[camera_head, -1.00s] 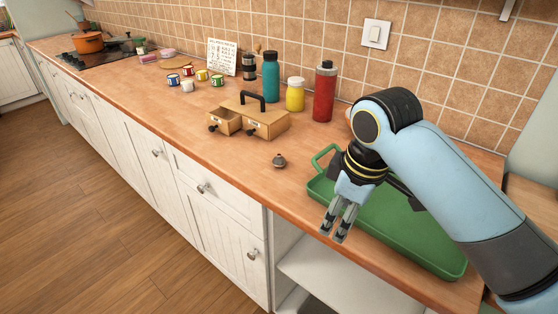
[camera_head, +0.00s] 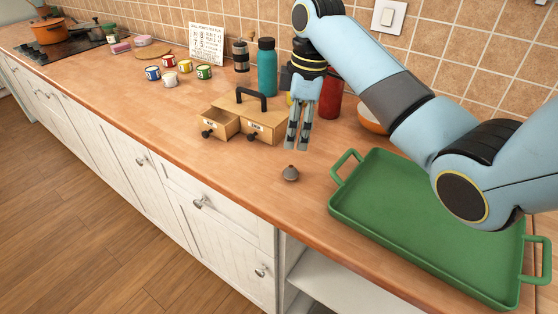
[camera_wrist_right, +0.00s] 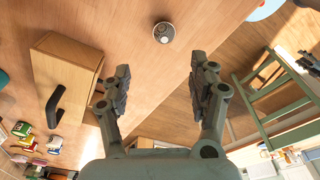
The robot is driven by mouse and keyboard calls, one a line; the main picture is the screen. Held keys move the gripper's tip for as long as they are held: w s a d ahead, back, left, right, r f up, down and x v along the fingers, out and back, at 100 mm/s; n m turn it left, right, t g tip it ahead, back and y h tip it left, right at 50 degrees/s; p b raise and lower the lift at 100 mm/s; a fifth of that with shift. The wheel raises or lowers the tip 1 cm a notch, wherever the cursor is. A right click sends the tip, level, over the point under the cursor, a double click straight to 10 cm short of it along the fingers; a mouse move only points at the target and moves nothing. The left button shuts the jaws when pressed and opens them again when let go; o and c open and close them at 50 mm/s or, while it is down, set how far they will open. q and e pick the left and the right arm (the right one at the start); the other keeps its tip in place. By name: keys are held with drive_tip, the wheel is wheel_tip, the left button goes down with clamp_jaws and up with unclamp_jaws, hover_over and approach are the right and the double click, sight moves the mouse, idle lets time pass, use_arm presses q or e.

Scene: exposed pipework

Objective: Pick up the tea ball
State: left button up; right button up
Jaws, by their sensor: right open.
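The tea ball (camera_head: 290,173) is a small dark grey metal ball with a knob on top. It sits on the wooden counter between the drawer box and the green tray. It also shows in the right wrist view (camera_wrist_right: 164,32), beyond and between the fingertips. My right gripper (camera_head: 298,146) is open and empty, pointing down above the counter, just behind the tea ball and not touching it. Its two fingers are spread apart in the right wrist view (camera_wrist_right: 158,80). My left gripper is not in view.
A wooden box (camera_head: 262,125) with small drawers and a dark handle stands left of the gripper. A green tray (camera_head: 345,212) lies to the right. A teal bottle (camera_head: 266,68) and red bottle (camera_head: 331,97) stand behind. The counter's front edge is close to the tea ball.

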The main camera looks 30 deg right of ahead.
sight(292, 166)
drive_tip(key=f, duration=0.5)
drive_tip(key=shift+a+f, duration=0.1)
drive_tip(key=shift+a, duration=0.2)
drive_tip(key=f, duration=0.2)
drive_tip(key=f+p, duration=0.1)
drive_tip(key=f, duration=0.1)
drive_tip(key=shift+s+a+f, duration=0.15)
drive_tip(key=shift+s+f, duration=0.05)
drive_tip(key=shift+f, duration=0.4)
drive_tip(key=shift+w+f, duration=0.1)
drive_tip(key=shift+c, duration=2.6)
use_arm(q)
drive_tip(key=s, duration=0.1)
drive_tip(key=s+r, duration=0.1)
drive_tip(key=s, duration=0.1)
use_arm(e)
drive_tip(key=c, duration=0.5)
